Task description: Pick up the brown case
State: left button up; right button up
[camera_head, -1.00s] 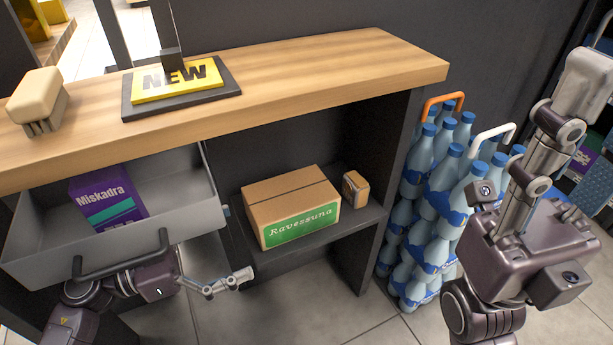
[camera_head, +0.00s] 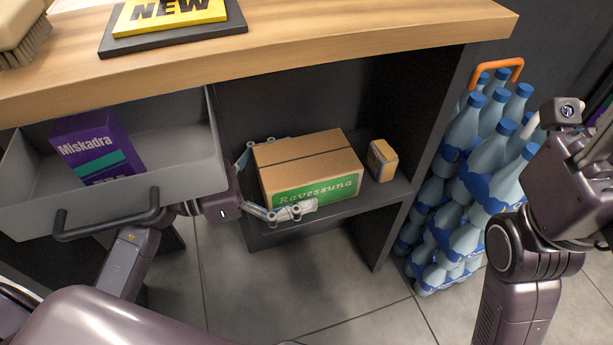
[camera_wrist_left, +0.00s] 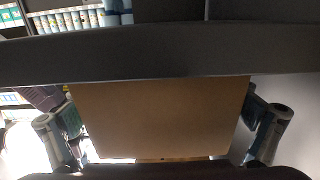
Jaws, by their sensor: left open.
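The brown case, a cardboard box (camera_head: 305,152) with a green "Ravessuna" label, sits on the dark shelf under the counter. My left gripper (camera_head: 283,178) is open around its left part, one finger along the labelled front and the other behind it. I cannot tell whether the fingers touch the box. In the left wrist view, the box's plain brown face (camera_wrist_left: 160,118) fills the space between the two spread fingers (camera_wrist_left: 160,135). My right gripper (camera_head: 594,150) is partly in view at the right edge; its fingertips are cut off.
A grey open drawer (camera_head: 190,160) holds a purple "Miskadra" box (camera_head: 97,148), left of the shelf. A small brown item (camera_head: 382,160) stands just right of the case. The wooden counter (camera_head: 330,40) is above. Packs of blue bottles (camera_head: 455,185) stand on the floor at right.

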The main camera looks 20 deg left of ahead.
pick_arm(q)
jog(key=shift+w+d, duration=0.4)
jog(key=shift+d, duration=0.2)
jog(key=shift+c, duration=0.4)
jog(key=c, duration=2)
jog(key=shift+r, duration=0.2)
jog(key=shift+c, duration=0.5)
